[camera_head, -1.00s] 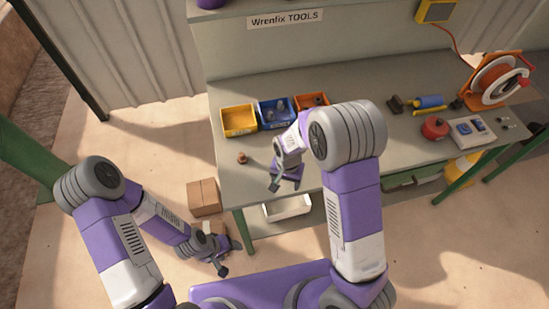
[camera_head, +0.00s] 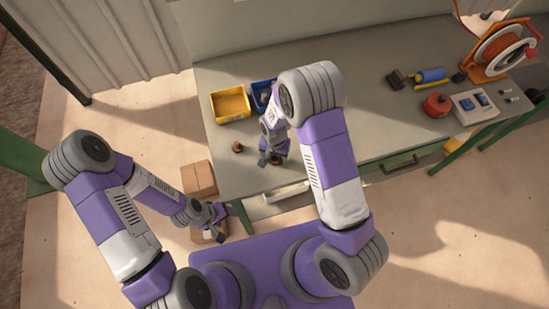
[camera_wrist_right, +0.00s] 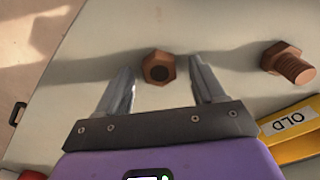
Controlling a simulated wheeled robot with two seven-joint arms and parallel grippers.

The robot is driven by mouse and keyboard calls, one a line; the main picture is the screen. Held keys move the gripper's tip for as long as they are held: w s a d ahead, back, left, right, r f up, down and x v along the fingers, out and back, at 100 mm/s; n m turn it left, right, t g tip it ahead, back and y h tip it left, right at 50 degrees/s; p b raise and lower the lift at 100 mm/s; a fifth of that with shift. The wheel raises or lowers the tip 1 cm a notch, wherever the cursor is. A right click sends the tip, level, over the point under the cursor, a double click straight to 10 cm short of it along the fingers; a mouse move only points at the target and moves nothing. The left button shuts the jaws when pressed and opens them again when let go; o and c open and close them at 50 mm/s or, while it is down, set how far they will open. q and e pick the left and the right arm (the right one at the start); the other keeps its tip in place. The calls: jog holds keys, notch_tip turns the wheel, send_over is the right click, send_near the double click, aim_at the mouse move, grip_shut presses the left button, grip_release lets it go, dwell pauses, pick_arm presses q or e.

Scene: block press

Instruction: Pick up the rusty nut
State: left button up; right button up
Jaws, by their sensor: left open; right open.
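The rusty nut (camera_wrist_right: 159,68) is a brown hexagon with a dark hole, lying on the grey bench top. In the right wrist view it is between the fingertips of my right gripper (camera_wrist_right: 160,65), with a gap on each side. In the head view the right gripper (camera_head: 272,160) points down over the bench's front left part, and the nut is mostly hidden there. The right gripper is open and empty. My left gripper (camera_head: 215,222) is open, low in front of the bench, beside the cardboard boxes.
A yellow bin (camera_head: 231,104) labelled OLD and a blue bin (camera_head: 262,90) are behind. Red canister (camera_head: 436,105) and cable reel (camera_head: 497,50) are far right.

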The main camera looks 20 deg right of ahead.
jog(key=shift+f, duration=0.2)
jog(key=c, duration=1.2)
